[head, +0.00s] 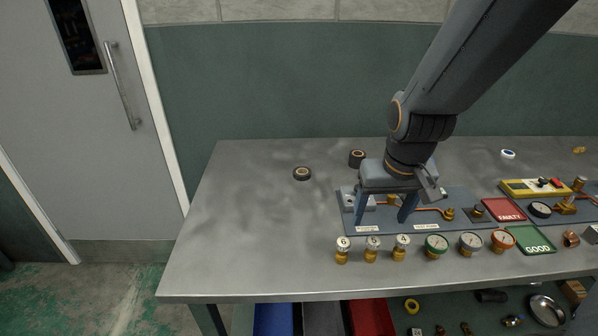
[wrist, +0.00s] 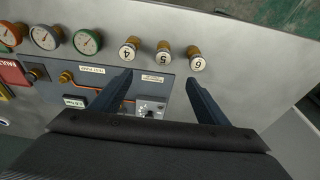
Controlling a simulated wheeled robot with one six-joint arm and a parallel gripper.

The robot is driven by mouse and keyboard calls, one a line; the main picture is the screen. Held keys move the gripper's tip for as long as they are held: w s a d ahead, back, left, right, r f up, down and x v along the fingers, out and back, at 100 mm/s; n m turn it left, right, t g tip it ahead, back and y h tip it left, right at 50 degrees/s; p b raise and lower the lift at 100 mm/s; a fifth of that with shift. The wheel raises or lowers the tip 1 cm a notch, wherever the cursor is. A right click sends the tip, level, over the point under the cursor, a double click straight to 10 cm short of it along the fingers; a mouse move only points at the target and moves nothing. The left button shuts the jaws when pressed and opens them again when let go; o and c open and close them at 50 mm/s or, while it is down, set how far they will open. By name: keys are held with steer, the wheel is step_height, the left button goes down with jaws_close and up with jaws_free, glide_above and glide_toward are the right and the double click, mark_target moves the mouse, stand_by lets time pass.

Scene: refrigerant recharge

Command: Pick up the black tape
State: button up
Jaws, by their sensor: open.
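Two dark rolls with tan cores stand at the back of the metal bench in the head view. One black tape roll (head: 302,173) lies flat left of my gripper, and a taller dark roll (head: 357,158) sits behind my gripper, near the wall. I cannot tell for sure which one is the black tape. My gripper (head: 381,217) is open and empty, pointing down over the left end of the blue-grey panel. In the wrist view, my gripper (wrist: 158,82) shows its two fingers apart above the panel, and neither roll is visible there.
Numbered brass fittings (head: 372,249) and several gauges (head: 436,246) line the bench front. A red FAULTY plate (head: 503,209) and green GOOD plate (head: 532,239) lie to the right. A white-and-blue roll (head: 508,154) sits at the back right.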

steer(key=w+a+f, duration=0.1)
steer(key=w+a, duration=0.3)
steer(key=w, duration=0.7)
steer(key=w+a+f+n, duration=0.1)
steer(key=w+a, duration=0.4)
steer(key=w, duration=0.6)
steer(key=w+a+f+n+g, duration=0.1)
steer(key=w+a, duration=0.4)
steer(key=w, duration=0.6)
steer(key=shift+a+f, duration=0.15)
steer(key=shift+a, duration=0.05)
steer(key=shift+w+a+f+p, duration=0.1)
steer(key=shift+w+f+p, duration=0.3)
steer(key=shift+f, duration=0.9)
steer(key=shift+w+a+f+p, duration=0.15)
steer(key=shift+f+p, duration=0.6)
steer(key=shift+f, duration=0.55)
steer(key=shift+w+a+f+p, duration=0.1)
steer(key=shift+w+f+p, duration=0.3)
steer(key=shift+f, duration=0.9)
steer(key=shift+s, duration=0.15)
steer(key=c, duration=1.1)
steer(key=shift+r, duration=0.1)
